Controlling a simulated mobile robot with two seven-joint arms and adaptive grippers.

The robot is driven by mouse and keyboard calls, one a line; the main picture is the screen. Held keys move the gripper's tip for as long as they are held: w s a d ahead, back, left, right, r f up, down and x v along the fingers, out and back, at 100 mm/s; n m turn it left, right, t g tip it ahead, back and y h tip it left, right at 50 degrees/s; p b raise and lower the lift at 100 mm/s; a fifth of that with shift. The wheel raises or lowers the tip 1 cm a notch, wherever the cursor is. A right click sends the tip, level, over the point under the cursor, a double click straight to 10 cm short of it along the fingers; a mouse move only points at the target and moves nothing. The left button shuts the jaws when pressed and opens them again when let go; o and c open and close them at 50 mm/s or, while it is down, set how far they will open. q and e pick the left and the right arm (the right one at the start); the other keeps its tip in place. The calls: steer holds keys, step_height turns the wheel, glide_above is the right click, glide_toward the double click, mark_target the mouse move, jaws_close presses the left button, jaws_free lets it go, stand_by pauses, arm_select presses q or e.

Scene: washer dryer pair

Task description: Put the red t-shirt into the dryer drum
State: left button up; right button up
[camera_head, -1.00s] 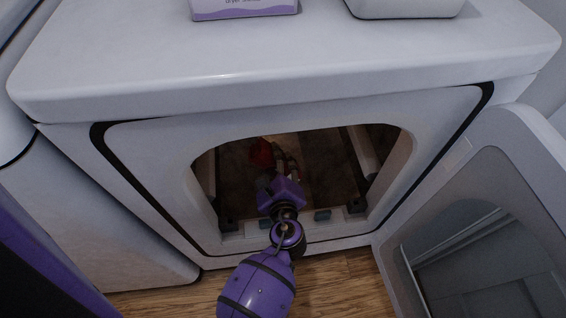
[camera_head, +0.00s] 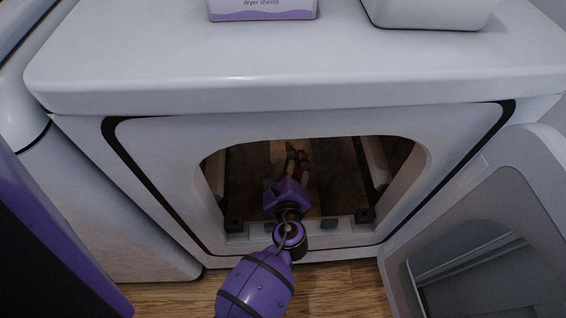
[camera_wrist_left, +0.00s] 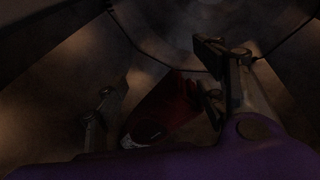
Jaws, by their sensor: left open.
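The dryer's front opening (camera_head: 412,160) is uncovered, and my left arm reaches through it. My left gripper (camera_head: 295,160) is inside the drum, with its fingers spread in the left wrist view (camera_wrist_left: 158,88). The red t-shirt (camera_wrist_left: 178,106) is a dark red patch inside the dim drum, beyond and between the open fingers, close to the right finger. Whether it touches that finger is too dark to tell. In the head view the shirt is mostly hidden behind the gripper. My right gripper is not in view.
The dryer door (camera_head: 500,215) hangs open at the right. A dryer sheets box (camera_head: 262,10) and a white container (camera_head: 430,12) stand on the dryer top. The white appliance (camera_head: 110,200) adjoins at the left. The opening's rim surrounds my arm. Wooden floor lies below.

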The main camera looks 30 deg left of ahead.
arm_select(q)
step_height(320, 180, up, 10)
stand_by(0.5)
stand_by(0.5)
